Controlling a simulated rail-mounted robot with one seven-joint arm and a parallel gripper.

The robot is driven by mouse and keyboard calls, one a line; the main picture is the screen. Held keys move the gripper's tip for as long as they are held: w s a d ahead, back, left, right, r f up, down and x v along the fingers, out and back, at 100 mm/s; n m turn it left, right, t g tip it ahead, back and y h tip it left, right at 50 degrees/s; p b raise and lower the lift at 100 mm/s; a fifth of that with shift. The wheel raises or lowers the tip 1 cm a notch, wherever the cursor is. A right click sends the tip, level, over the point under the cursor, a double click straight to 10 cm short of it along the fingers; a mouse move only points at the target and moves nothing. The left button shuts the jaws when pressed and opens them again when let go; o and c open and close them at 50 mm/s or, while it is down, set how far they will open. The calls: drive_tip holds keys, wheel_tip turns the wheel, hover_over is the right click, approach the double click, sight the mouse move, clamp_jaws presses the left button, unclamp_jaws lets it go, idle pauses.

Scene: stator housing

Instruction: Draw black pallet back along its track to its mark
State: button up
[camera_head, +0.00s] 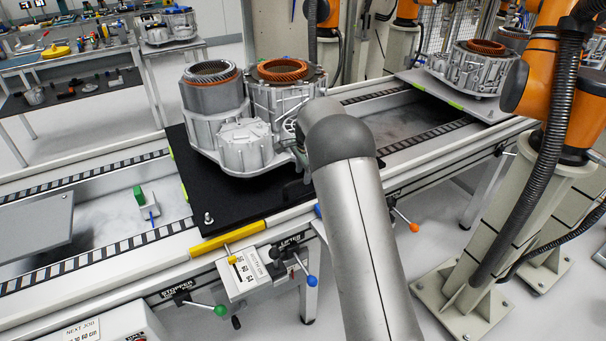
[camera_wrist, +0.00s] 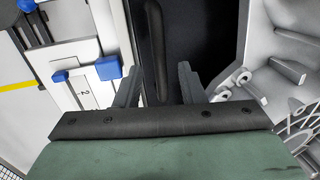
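The black pallet (camera_head: 200,190) lies flat on the conveyor track and carries a grey metal stator housing (camera_head: 240,145) with copper-coloured windings. A yellow bar (camera_head: 228,240) runs along the track edge at the pallet's near corner. A white scale plate (camera_head: 247,275) with numbers and a yellow pointer is just below it. My gripper is hidden behind my arm in the head view. In the wrist view my gripper (camera_wrist: 157,85) has its two fingers apart, on either side of a long black bar (camera_wrist: 154,45). A gap shows beside the right finger; I cannot tell whether the left one touches.
Green (camera_head: 220,310), blue (camera_head: 312,281) and orange (camera_head: 414,228) knobs stick out in front. Another housing (camera_head: 470,70) sits on a light pallet at far right, near orange robots.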

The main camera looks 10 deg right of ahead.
drive_tip(key=shift+w+f, duration=0.2)
drive_tip(key=shift+f, duration=0.8)
clamp_jaws()
drive_tip(key=shift+a, duration=0.1)
